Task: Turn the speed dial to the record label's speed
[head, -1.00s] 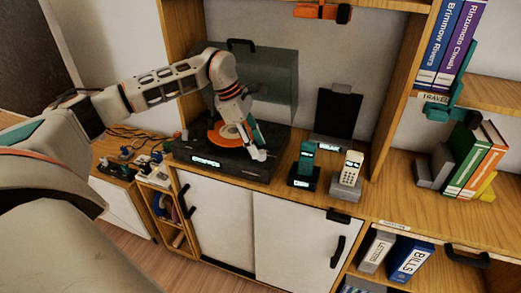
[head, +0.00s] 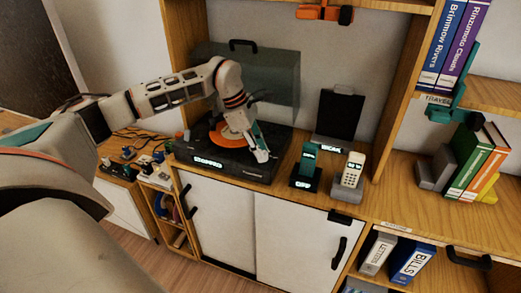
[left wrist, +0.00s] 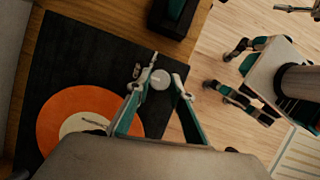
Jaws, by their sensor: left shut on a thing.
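The dark turntable (head: 212,170) stands on the wooden cabinet, with an orange record (head: 232,143) on its platter. The record (left wrist: 62,112) also shows in the left wrist view; its pale label (left wrist: 82,124) is partly covered by my gripper and its print is too small to read. My left gripper (head: 263,157) is at the turntable's front right corner. In the left wrist view its fingers (left wrist: 160,82) are shut around the small pale round speed dial (left wrist: 160,79). The dial's markings cannot be read.
A smoky lid (head: 270,75) stands raised behind the platter. A lit display on the turntable's front seems to read STOPPED.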

